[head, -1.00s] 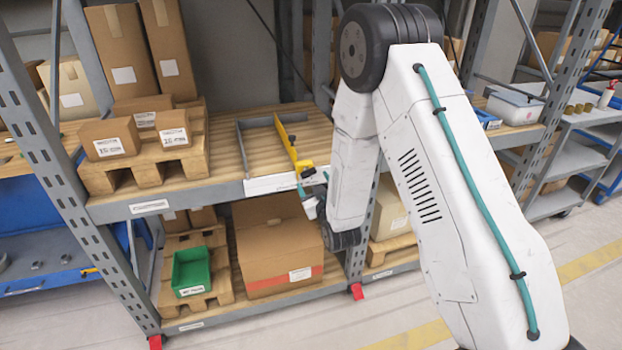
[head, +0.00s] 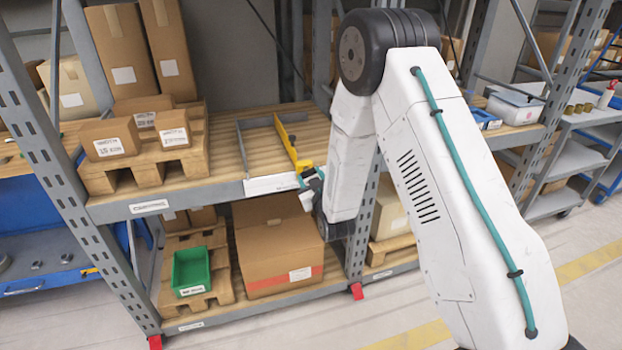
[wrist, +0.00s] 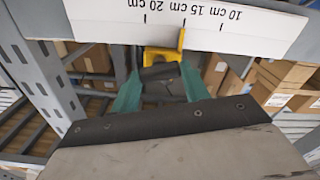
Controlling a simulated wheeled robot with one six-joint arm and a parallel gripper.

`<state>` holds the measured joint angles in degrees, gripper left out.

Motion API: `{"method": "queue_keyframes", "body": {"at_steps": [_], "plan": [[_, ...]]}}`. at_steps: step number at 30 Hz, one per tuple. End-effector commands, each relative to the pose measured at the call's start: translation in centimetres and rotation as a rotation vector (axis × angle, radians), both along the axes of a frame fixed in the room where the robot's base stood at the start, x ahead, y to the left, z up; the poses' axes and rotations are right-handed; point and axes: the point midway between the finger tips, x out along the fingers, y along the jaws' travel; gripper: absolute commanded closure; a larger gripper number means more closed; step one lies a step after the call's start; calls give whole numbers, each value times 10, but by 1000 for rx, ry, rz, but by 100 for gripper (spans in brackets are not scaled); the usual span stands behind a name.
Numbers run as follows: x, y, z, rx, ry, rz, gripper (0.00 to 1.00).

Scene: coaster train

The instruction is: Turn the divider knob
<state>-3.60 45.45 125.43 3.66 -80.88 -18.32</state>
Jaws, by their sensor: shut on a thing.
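The yellow divider (head: 285,138) stands on the upper shelf deck, running from back to front. Its yellow front bracket (wrist: 162,54) reaches over the white scale strip, near the 15 and 20 cm marks in the wrist view. The dark divider knob (wrist: 160,72) sits just below that bracket. My gripper (head: 313,178) is at the shelf's front edge, its teal fingers on both sides of the knob. In the wrist view my gripper (wrist: 161,85) is shut on the knob. In the head view the knob is too small and covered to make out.
The scale strip (head: 272,185) runs along the shelf's front edge. A grey divider (head: 242,150) stands to the left. Small cartons (head: 110,138) on a pallet are further left. A large carton (head: 275,255) and a green bin (head: 192,269) are on the shelf below.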

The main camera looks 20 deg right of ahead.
Motion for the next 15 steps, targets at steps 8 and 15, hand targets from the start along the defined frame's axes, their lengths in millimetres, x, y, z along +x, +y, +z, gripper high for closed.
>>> {"method": "queue_keyframes", "body": {"at_steps": [8, 15], "plan": [[0, 0, 0, 114, 0, 0, 77], [0, 0, 0, 314, 0, 0, 77]]}}
